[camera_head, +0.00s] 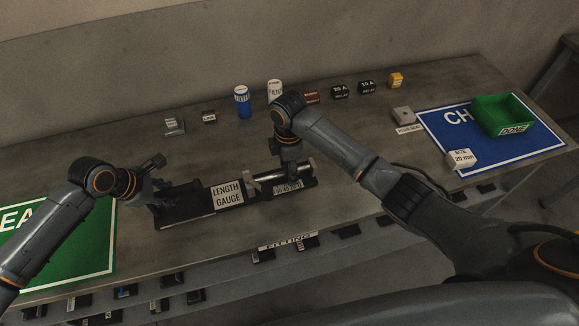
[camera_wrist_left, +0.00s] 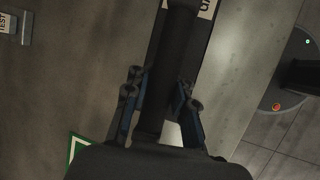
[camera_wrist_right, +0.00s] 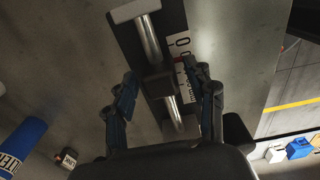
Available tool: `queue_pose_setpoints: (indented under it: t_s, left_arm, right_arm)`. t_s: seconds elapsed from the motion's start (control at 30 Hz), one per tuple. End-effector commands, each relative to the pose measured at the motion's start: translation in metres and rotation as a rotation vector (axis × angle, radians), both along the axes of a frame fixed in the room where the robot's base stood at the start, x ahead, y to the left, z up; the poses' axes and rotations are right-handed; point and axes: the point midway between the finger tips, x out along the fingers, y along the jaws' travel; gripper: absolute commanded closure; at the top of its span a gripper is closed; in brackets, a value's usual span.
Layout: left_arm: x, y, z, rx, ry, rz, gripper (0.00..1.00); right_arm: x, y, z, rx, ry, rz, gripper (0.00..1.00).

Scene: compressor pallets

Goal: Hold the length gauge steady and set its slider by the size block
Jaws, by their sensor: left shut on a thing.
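The length gauge (camera_head: 227,194) is a long dark base with a white label, lying along the table's front. My left gripper (camera_head: 152,182) is shut on the gauge's dark grip at its left end; in the left wrist view the grip (camera_wrist_left: 165,70) runs between the fingers. My right gripper (camera_head: 288,164) is over the gauge's right part. In the right wrist view its open fingers stand either side of the dark slider (camera_wrist_right: 158,83), which rides on a silver rod beside a white scale (camera_wrist_right: 181,62). The size block (camera_head: 461,158), white and marked 20 mm, sits at the blue mat's front edge.
A green DONE bin (camera_head: 504,115) stands on the blue mat (camera_head: 437,123) at right. A plug gear block (camera_head: 403,116), a blue filter can (camera_head: 242,102), a white filter can (camera_head: 274,90) and several small relays stand behind the gauge. A green mat (camera_head: 92,240) lies at left.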

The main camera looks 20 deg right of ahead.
Motion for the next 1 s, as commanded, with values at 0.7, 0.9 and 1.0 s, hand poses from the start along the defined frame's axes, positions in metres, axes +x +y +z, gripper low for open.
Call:
queue_pose_setpoints:
  t_s: [0.7, 0.9, 1.0]
  left_arm:
    - [0.002, 0.001, 0.002, -0.001, -0.005, 0.004, 1.0]
    - [0.002, 0.001, 0.002, -0.001, -0.005, 0.004, 1.0]
    - [0.002, 0.001, 0.002, -0.001, -0.005, 0.004, 1.0]
  right_arm:
    - [0.002, -0.001, 0.088, -0.001, -0.003, 0.0, 0.45]
    - [0.001, 0.0, 0.113, -0.001, 0.0, 0.0, 0.45]
    - [0.001, 0.0, 0.118, -0.001, 0.001, -0.001, 0.45]
